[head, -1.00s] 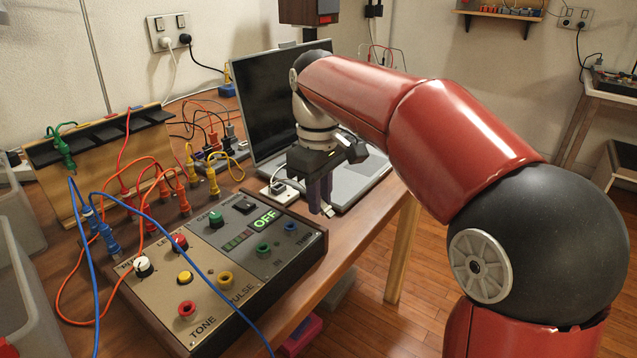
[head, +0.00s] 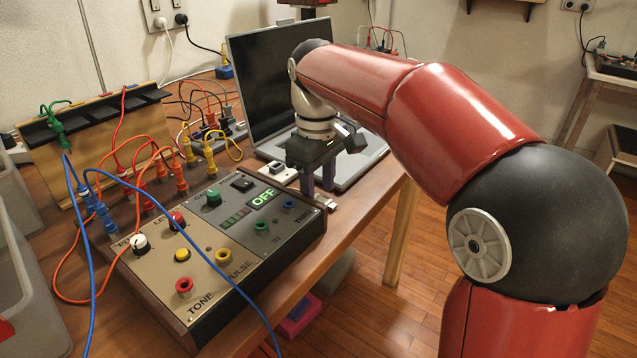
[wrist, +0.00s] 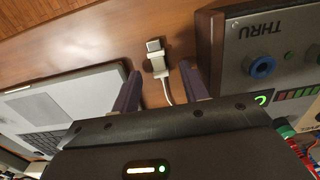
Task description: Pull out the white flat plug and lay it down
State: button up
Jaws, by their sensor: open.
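The white flat plug (wrist: 158,62) lies on the wooden table, its metal end pointing away from my gripper and its white cable running back toward it in the wrist view. It also shows in the head view (head: 326,203), beside the right end of the synth case. My gripper (head: 318,188) is open, its two dark fingers pointing down near the plug. In the wrist view my gripper (wrist: 166,82) has its fingers apart on either side of the cable, touching neither. A white socket block (head: 277,172) sits just left of my gripper, partly hidden.
The synth case (head: 225,245), showing "OFF", stands close on the left. An open laptop (head: 268,85) is close behind. Patch cables (head: 165,165) crowd the left side. The table's front edge (head: 345,225) is near the plug.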

notch_tip(320, 180, up, 8)
jog(key=p, duration=0.1)
dwell(0.4)
jog(key=shift+f, duration=0.1)
jog(key=s+d+f+m+t, duration=0.3)
jog(key=s+d+f+m, duration=0.2)
jog(key=s, duration=0.5)
jog(key=s+d+f+m+t, duration=0.2)
jog(key=s+d+f+m, duration=0.3)
jog(key=s+d+f, duration=0.3)
jog(key=shift+s+d+f+t, duration=0.15)
jog(key=shift+s+d+t, duration=0.35)
jog(key=shift+s, duration=0.75)
